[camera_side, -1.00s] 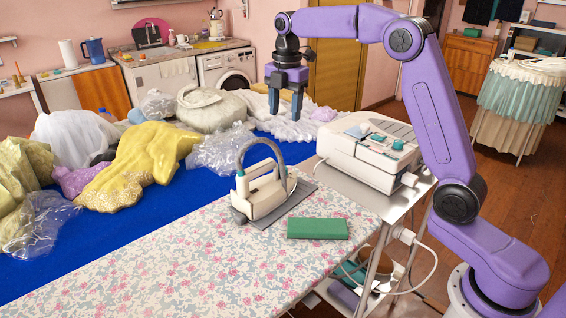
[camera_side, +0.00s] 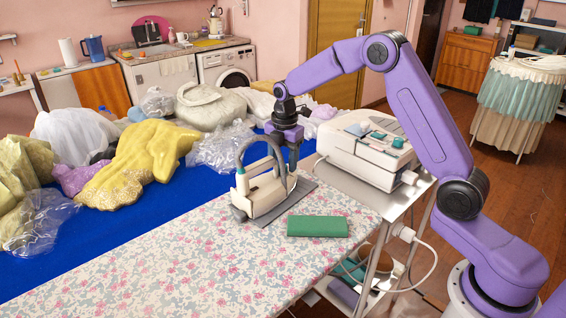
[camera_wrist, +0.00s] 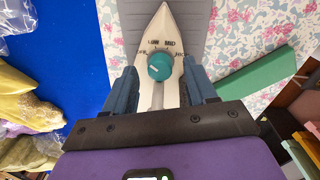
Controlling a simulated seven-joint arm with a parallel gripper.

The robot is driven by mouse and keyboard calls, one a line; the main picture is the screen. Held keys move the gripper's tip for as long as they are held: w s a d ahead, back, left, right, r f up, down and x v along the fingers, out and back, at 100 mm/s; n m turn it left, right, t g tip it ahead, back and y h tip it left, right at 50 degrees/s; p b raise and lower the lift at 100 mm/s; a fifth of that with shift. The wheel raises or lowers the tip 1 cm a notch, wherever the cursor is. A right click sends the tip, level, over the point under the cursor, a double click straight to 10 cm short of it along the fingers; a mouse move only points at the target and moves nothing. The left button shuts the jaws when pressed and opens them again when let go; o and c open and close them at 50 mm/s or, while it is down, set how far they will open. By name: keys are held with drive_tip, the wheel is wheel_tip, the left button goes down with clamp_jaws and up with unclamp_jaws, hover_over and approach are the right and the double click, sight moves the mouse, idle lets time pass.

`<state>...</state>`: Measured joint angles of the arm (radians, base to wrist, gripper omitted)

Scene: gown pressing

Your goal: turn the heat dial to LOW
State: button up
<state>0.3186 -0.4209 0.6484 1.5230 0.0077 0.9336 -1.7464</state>
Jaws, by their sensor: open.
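The iron (camera_side: 268,192) is cream and white with a grey looped handle, and sits on a grey rest pad (camera_side: 292,207). In the wrist view its pointed white top (camera_wrist: 164,28) carries a round teal heat dial (camera_wrist: 159,67). Printed marks ring the dial, with LOW at its upper left and MID at its upper right; HIGH is partly readable at the right. I cannot tell the dial's exact setting. My gripper (camera_wrist: 159,76) is open, with one finger on each side of the dial, apart from it. In the side view my gripper (camera_side: 293,160) is low behind the iron, and the dial is hidden.
A green block (camera_side: 317,226) lies on the floral ironing cover (camera_side: 190,260) near the iron. A white steam station (camera_side: 362,150) stands on a trolley to the right. Blue cloth with a yellow garment (camera_side: 140,160) and plastic bags lies to the left.

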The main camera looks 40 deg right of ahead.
drive_tip(key=shift+f, duration=0.55)
clamp_jaws()
drive_tip(key=shift+m, duration=2.9)
unclamp_jaws()
